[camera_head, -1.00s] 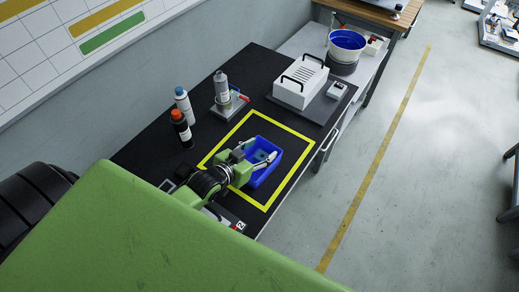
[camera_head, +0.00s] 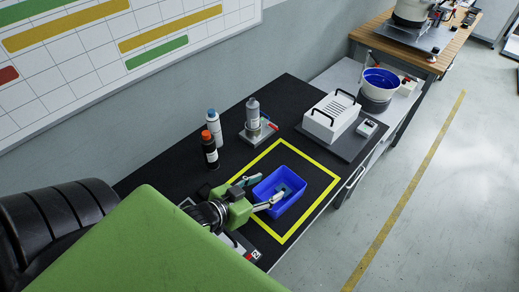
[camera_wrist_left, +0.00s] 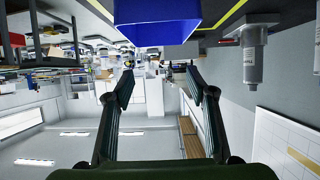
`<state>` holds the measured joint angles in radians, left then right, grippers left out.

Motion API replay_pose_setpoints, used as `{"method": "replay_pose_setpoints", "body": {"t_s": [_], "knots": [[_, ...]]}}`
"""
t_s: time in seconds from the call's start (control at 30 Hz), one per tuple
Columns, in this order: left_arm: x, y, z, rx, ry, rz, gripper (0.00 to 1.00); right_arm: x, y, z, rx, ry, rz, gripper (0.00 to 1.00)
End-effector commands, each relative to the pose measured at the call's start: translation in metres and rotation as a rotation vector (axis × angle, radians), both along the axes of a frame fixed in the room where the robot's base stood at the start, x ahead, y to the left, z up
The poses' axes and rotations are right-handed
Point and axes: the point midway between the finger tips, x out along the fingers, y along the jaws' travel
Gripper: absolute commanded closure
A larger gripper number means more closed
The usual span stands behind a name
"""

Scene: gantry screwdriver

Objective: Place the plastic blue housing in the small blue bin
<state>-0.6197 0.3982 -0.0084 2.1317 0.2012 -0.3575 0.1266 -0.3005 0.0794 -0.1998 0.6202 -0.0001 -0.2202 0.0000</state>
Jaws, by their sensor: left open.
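The small blue bin (camera_head: 298,208) stands on the black table inside a yellow outlined square. A small teal-blue piece, apparently the plastic blue housing (camera_head: 284,189), lies inside the bin; its shape is too small to make out. My left gripper (camera_head: 269,188) is open and empty at the bin's left side, with its fingertips near or over the rim. In the left wrist view, the bin (camera_wrist_left: 157,22) fills the top middle, beyond the spread fingers (camera_wrist_left: 160,72), with nothing between them. My right gripper is not in view.
A black bottle with an orange cap (camera_head: 209,152), a white bottle (camera_head: 214,126) and a grey bottle on a stand (camera_head: 252,112) are behind the bin. A white box with black handles (camera_head: 331,117) stands at the back right. A blue-lined bucket (camera_head: 380,84) is farther off.

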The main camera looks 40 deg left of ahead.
Motion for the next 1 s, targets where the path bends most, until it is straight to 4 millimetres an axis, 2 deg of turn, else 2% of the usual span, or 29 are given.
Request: {"method": "replay_pose_setpoints", "body": {"t_s": [0.1, 0.3, 1.0], "knots": [[-0.012, 0.002, 0.005, 0.000, 0.002, 0.000, 0.49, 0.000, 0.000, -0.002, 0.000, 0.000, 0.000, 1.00], [-0.021, 0.004, 0.010, 0.000, 0.001, 0.000, 0.49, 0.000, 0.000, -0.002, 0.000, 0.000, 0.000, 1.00], [-0.021, 0.003, 0.010, 0.001, 0.006, 0.001, 0.49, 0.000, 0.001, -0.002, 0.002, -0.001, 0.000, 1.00]]}}
